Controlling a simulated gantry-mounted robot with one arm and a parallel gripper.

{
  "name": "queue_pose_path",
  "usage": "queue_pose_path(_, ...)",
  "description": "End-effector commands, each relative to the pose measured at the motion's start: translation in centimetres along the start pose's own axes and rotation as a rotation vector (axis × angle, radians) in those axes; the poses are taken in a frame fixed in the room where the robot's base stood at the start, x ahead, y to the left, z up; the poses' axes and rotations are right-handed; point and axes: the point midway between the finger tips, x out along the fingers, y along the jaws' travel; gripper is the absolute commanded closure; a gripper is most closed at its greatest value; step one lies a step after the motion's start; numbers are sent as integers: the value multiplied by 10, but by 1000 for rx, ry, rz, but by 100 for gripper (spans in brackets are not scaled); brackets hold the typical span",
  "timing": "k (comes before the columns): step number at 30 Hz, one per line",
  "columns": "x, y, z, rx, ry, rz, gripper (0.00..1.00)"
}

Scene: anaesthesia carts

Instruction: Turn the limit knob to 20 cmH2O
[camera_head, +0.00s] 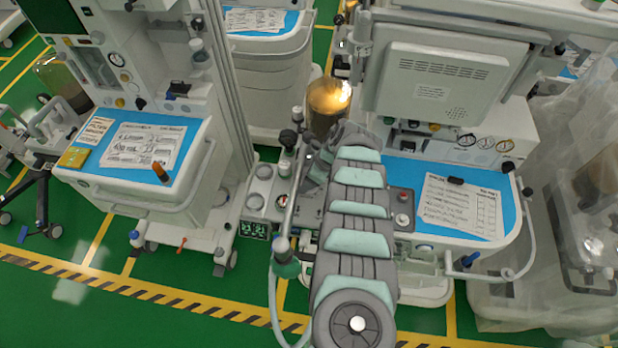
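My arm, grey with pale green covers, reaches from the bottom middle up to the right-hand cart. Its far end bends down to the left, where the dark grey form of my gripper (314,168) shows small beside a upright metal post. Its fingertips cannot be made out, nor whether it touches anything. A black-topped knob (288,138) stands just left of it, among the cart's breathing-circuit parts. I cannot tell for sure that this is the limit knob, and its scale and pointer are too small to read.
A metal tube (293,205) with a green end and pale hose hangs close by. The blue worktop (410,175) with a paper sheet lies right. Another cart (190,150) stands left.

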Motion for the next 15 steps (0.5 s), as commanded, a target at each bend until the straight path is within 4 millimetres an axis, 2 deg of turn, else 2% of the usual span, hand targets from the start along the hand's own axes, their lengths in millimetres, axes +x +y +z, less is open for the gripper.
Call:
queue_pose_path(5, 0, 0, 0, 0, 0, -1, 37)
queue_pose_path(15, 0, 0, 0, 0, 0, -1, 64)
